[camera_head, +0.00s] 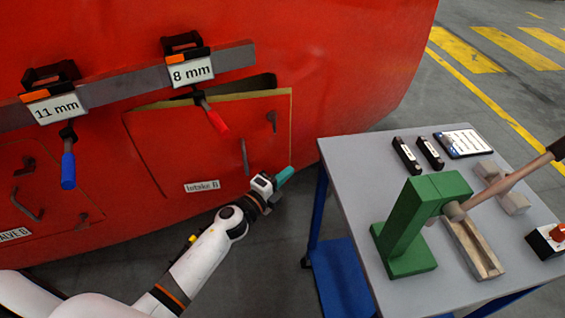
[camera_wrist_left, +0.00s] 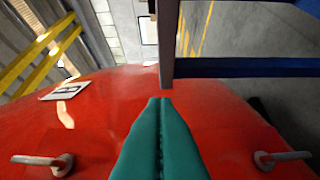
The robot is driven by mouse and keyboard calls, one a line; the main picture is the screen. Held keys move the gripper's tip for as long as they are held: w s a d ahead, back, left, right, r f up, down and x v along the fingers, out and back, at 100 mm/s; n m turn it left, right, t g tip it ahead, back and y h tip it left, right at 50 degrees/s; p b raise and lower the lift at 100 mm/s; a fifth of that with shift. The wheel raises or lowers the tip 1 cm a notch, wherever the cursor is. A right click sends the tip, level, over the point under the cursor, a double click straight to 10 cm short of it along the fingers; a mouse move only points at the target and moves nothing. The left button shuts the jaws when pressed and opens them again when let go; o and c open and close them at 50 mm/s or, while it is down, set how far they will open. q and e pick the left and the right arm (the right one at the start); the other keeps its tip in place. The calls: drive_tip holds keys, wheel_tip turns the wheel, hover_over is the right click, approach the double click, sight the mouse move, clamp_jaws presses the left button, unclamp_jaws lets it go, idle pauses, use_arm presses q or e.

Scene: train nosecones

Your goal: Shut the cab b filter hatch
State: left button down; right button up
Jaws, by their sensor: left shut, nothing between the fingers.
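The red hatch labelled "Intake B" (camera_head: 165,150) is on the red nosecone in the head view. It stands ajar, with a dark gap above its top edge and a pale edge along its top and right side. A bar handle (camera_head: 245,157) and a small latch (camera_head: 271,122) are on its face. My left gripper (camera_head: 284,176), with teal fingers, is shut and empty by the hatch's lower right corner; contact cannot be told. In the left wrist view, the shut fingers (camera_wrist_left: 160,135) point over a red surface with a handle (camera_wrist_left: 42,161) on the left. My right gripper is not in view.
A grey table (camera_head: 345,165) with a green press (camera_head: 410,225) stands right of my left gripper. Red-handled (camera_head: 215,118) and blue-handled (camera_head: 68,170) tools hang from a rail (camera_head: 110,85) above the hatches. Another hatch (camera_head: 45,200) is at left.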

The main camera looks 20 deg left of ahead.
use_arm(q)
drive_tip(key=w+a, duration=0.2)
drive_tip(key=w, duration=0.1)
idle(0.4)
